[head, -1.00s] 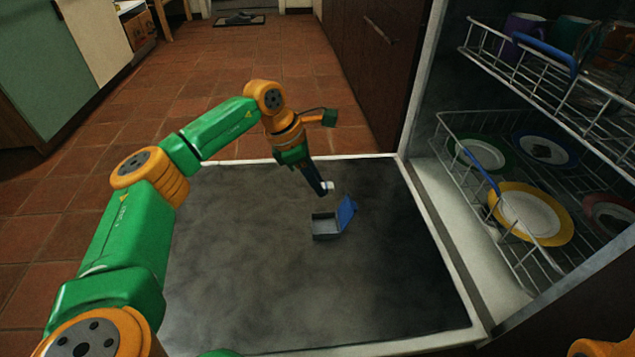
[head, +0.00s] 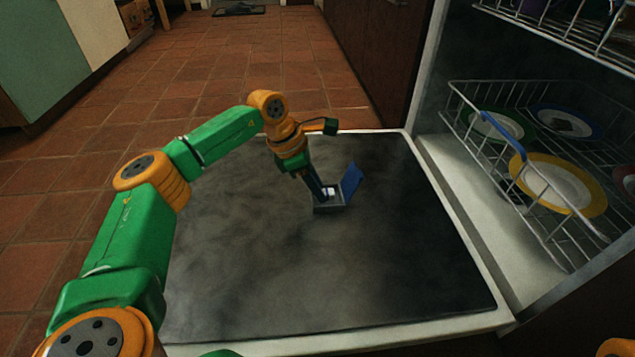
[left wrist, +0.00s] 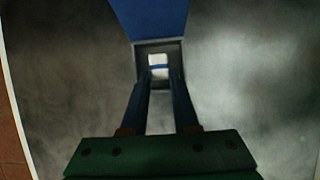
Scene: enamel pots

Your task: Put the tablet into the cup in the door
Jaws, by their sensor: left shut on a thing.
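The white tablet (head: 329,191) is between the fingertips of my left gripper (head: 326,192), which is shut on it. In the left wrist view the tablet (left wrist: 159,66) shows with a blue band across it. The cup (head: 330,208) is a small grey box set in the dark open door (head: 250,260). Its blue lid (head: 351,182) stands open on the right side. My left fingertips are at the cup's opening, and the tablet appears inside its walls. I cannot tell whether the tablet touches the cup's floor. My right gripper is not in view.
The lower wire rack (head: 535,200) at the right holds several plates, including a yellow-rimmed plate (head: 557,184). Part of an upper rack (head: 560,30) shows above it. The door around the cup is bare. Tiled floor (head: 60,200) lies to the left.

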